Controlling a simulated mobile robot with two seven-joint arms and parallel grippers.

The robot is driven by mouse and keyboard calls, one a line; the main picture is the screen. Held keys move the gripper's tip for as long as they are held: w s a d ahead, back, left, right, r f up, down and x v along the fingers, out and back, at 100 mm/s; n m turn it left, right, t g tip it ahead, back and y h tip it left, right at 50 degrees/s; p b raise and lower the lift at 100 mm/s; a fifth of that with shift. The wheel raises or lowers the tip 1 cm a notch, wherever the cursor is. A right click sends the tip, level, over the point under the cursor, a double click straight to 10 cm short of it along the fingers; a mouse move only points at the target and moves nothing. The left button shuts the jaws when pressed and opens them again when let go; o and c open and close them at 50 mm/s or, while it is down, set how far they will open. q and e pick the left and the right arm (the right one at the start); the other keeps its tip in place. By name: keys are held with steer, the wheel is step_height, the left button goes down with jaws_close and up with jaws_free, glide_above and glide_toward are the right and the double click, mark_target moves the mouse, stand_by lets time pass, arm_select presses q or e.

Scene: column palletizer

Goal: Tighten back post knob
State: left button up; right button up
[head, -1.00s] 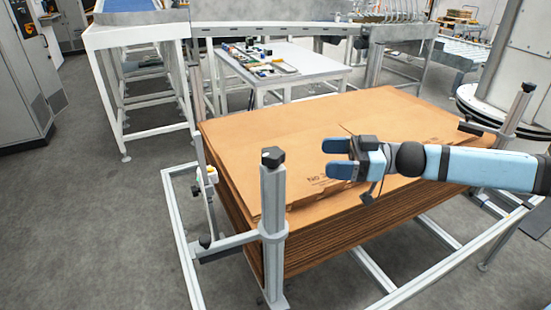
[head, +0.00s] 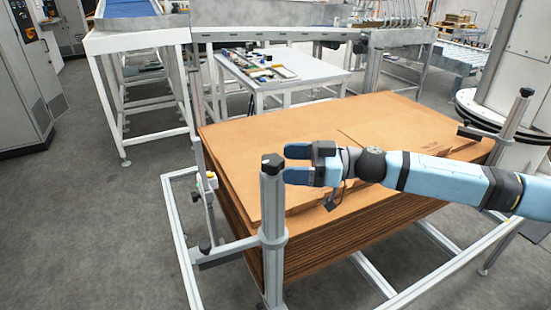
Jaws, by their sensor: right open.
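A grey metal post (head: 272,235) stands at the near corner of the cardboard stack, with a black knob (head: 271,162) on top. Another grey post (head: 513,120) with a black cap (head: 526,92) stands at the right far corner. I cannot tell which of them the task calls the back post. My right gripper (head: 298,162) comes in from the right over the stack. Its two blue fingers are apart and empty, pointing left at the near post's knob, with a small gap between. My left gripper is out of view.
The stack of flat brown cardboard (head: 290,130) fills the white frame (head: 178,235). A white table (head: 300,82) with small parts and a conveyor (head: 300,32) stand behind. The grey floor at left is clear.

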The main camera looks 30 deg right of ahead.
mark_target(276, 159)
steer(key=shift+p+x, duration=0.3)
steer(key=shift+x, duration=1.6)
steer(key=c, duration=0.9)
